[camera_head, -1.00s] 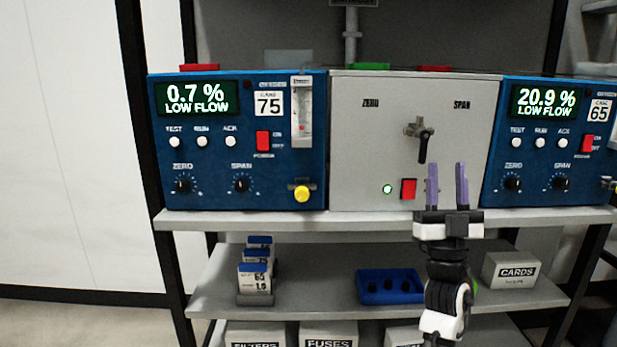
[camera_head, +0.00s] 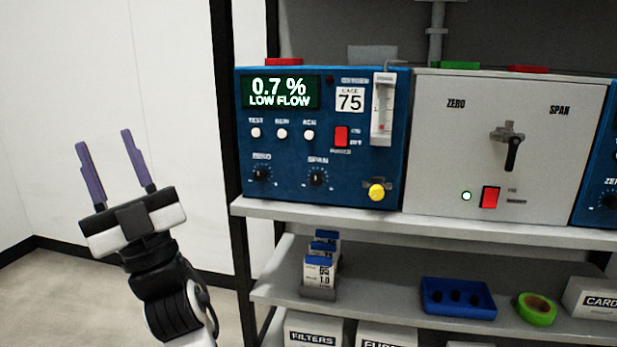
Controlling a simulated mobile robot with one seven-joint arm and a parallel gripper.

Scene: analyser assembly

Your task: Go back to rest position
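My gripper (camera_head: 115,165) is at the left of the head view, pointing up, with its two purple fingers apart and nothing between them. It is in front of the white wall, left of the shelf and clear of it. The blue analyser (camera_head: 215,130) marked 75 stands on the upper shelf to its right, its display reading 0.7 % LOW FLOW. The grey ZERO/SPAN panel (camera_head: 450,150) stands beside that analyser, with a black-handled valve (camera_head: 512,152) and a red switch (camera_head: 490,197).
The shelf's black post (camera_head: 226,130) is right of my gripper. The lower shelf holds a card stack (camera_head: 319,272), a blue tray (camera_head: 458,298), green tape (camera_head: 537,309) and a CARDS box (camera_head: 595,299). The floor (camera_head: 60,300) at left is clear.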

